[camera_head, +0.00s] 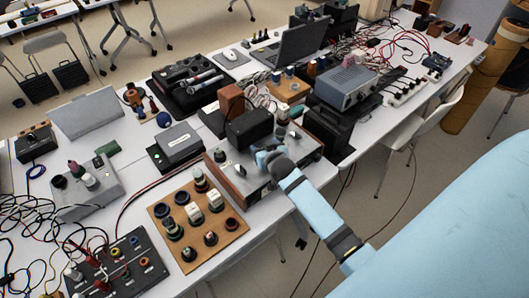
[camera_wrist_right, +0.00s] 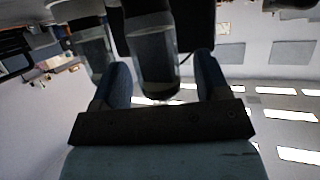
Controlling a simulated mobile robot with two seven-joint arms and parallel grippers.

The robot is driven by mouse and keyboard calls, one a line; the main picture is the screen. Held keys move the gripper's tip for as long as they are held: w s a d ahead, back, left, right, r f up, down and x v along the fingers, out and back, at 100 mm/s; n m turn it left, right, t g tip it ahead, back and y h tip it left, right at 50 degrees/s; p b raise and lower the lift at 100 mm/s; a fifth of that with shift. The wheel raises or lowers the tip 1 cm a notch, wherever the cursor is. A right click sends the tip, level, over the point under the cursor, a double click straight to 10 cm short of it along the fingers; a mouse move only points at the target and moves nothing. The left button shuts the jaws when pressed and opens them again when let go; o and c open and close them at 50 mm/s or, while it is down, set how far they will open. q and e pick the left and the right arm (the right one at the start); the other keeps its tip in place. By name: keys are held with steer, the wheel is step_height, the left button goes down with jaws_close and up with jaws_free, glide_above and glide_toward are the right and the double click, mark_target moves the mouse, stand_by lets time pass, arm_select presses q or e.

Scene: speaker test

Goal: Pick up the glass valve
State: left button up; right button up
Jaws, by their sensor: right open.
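In the right wrist view, a clear glass valve (camera_wrist_right: 155,62) with a dark, rounded end stands between the two blue fingers of my right gripper (camera_wrist_right: 160,80). The fingers are open, with a gap visible on each side of it. A second glass cylinder (camera_wrist_right: 93,48) is behind the left finger. In the head view my right gripper (camera_head: 268,156) is at the top of a silver amplifier with wooden sides (camera_head: 226,179). There the valve is too small and too hidden by the gripper to make out clearly. My left gripper is not in view.
A black box (camera_head: 249,129) and a brown block (camera_head: 230,98) stand close behind the gripper. A grey instrument (camera_head: 345,84) stands to the right. A wooden board (camera_head: 163,214) with several knobs lies at the front left. Cables clutter the table.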

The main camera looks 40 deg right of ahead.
steer(key=c, duration=1)
steer(key=shift+r, duration=0.1)
